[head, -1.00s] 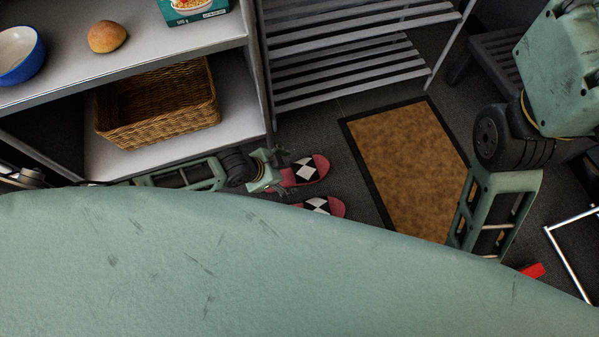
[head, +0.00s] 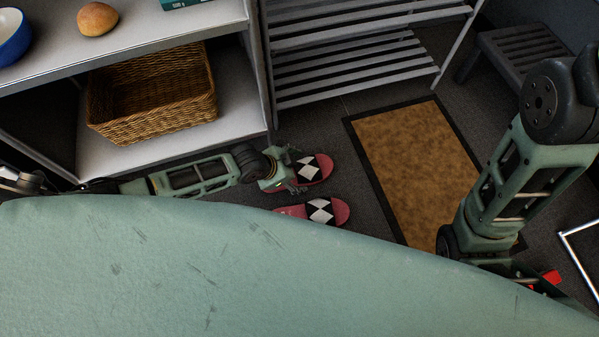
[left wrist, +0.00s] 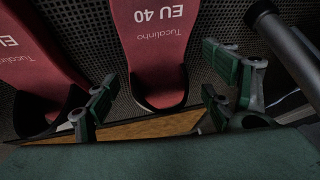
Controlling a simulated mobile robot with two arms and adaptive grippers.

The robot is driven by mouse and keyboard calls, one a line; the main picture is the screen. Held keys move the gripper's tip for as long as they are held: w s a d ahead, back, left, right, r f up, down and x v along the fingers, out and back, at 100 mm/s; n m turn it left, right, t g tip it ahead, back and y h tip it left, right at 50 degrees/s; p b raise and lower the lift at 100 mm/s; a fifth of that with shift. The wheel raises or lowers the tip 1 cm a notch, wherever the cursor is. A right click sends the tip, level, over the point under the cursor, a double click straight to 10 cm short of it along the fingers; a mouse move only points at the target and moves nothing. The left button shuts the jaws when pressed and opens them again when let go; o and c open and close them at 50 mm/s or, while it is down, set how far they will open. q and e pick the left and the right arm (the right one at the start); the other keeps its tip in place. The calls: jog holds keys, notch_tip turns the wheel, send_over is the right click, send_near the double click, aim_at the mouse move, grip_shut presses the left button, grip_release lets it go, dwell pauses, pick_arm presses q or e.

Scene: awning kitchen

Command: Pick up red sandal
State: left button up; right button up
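Two red sandals with black-and-white diamond straps lie on the dark floor in the head view: an upper one (head: 318,168) and a lower one (head: 322,211), partly hidden by my green body. My left gripper (head: 285,172) is at the left end of the upper sandal. In the left wrist view, my left gripper (left wrist: 160,92) is open, with green fingers apart on either side of the rounded end of a red sandal (left wrist: 152,45) marked "EU 40". The other sandal (left wrist: 35,60) is at the left there. My right gripper is mostly hidden behind my body.
A slatted rack (head: 350,70) stands behind the sandals. A brown mat (head: 415,165) lies to their right. A shelf unit (head: 235,110) with a wicker basket (head: 150,105) is at the left. A red object (head: 552,277) shows at the lower right.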

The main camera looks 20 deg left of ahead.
pick_arm(q)
jog(key=c, duration=1.1)
jog(key=shift+r, duration=0.1)
